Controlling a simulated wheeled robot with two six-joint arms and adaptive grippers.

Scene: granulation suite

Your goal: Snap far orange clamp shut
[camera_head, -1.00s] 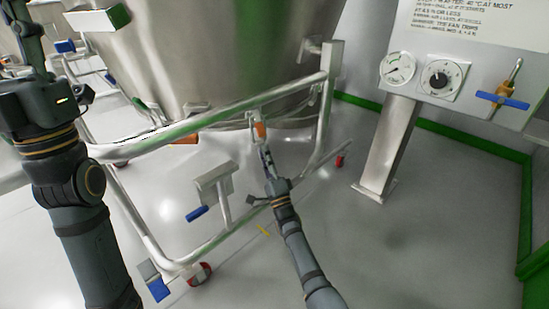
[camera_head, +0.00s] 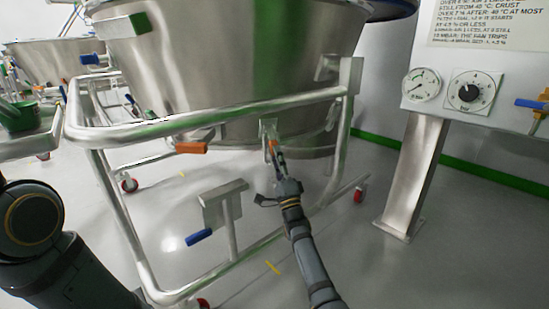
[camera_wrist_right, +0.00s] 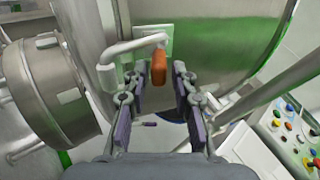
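The far orange clamp (camera_head: 273,144) hangs on the lower side of the large steel bowl (camera_head: 230,60), at my right gripper's tips. In the right wrist view its orange handle (camera_wrist_right: 159,68) hangs below a pale bent bar on a plate. My right gripper (camera_wrist_right: 156,80) is open, with a finger on each side of the handle and gaps showing. In the head view the right gripper (camera_head: 277,155) reaches up from below. Another orange handle (camera_head: 191,148) lies level, further left on the bowl. My left arm shows at lower left; its gripper is out of view.
A steel tube frame (camera_head: 200,122) on red wheels surrounds the bowl, its top rail passing close above my right gripper. A pedal-like bracket with a blue handle (camera_head: 198,237) stands left of my right arm. A control panel (camera_head: 455,110) on a post is at right.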

